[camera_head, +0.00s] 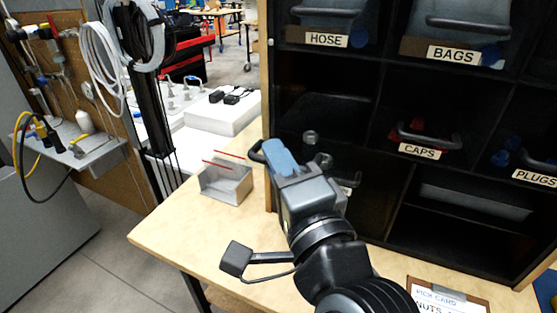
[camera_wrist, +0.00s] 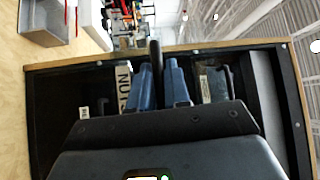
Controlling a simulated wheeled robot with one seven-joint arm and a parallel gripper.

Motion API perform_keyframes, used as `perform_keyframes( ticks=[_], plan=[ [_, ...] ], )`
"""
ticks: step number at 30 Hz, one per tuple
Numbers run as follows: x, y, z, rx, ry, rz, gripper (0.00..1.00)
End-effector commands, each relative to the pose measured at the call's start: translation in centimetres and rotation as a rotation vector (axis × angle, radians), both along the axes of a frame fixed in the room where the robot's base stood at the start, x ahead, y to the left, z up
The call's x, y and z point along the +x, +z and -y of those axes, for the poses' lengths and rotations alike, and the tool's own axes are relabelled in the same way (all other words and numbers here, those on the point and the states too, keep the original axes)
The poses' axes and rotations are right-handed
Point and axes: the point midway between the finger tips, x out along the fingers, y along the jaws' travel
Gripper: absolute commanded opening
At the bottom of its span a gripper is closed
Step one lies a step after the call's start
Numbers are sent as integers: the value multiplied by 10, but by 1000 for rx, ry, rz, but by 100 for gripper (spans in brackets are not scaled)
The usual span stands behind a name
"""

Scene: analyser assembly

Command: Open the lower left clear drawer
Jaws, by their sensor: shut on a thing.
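My gripper (camera_head: 281,158), with blue fingers, is at the lower left part of the black cabinet. In the wrist view the two fingers (camera_wrist: 160,78) stand close on either side of a dark handle bar (camera_wrist: 155,58) and are shut on it. A curved dark end of this handle (camera_head: 257,151) sticks out left of the fingers in the head view. A white label starting "NUT" (camera_wrist: 123,86) is beside the fingers in the wrist view. My gripper and arm hide most of the drawer front, and I cannot tell how far it stands out.
The black cabinet (camera_head: 385,77) has drawers labelled HOSE, BAGS, CAPS (camera_head: 422,151) and PLUGS. A grey metal bin (camera_head: 227,184) with red rods stands on the wooden table (camera_head: 175,222) left of my gripper. A clipboard (camera_head: 447,297) lies at the front right.

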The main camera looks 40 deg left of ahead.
Motion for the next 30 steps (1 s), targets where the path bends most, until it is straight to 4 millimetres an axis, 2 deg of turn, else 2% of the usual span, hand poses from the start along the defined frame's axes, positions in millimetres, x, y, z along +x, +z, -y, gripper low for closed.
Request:
perform_keyframes(
  ticks=[9, 18, 19, 24, 30],
  plan=[
    [-28, 0, 7, -5, 0, -3, 0],
    [-30, -1, 7, -3, 0, -2, 0],
    [-30, -1, 7, -3, 0, -2, 20],
    [-30, -1, 7, -2, 0, -1, 35],
    [-30, -1, 7, -1, 0, -1, 35]
  ],
)
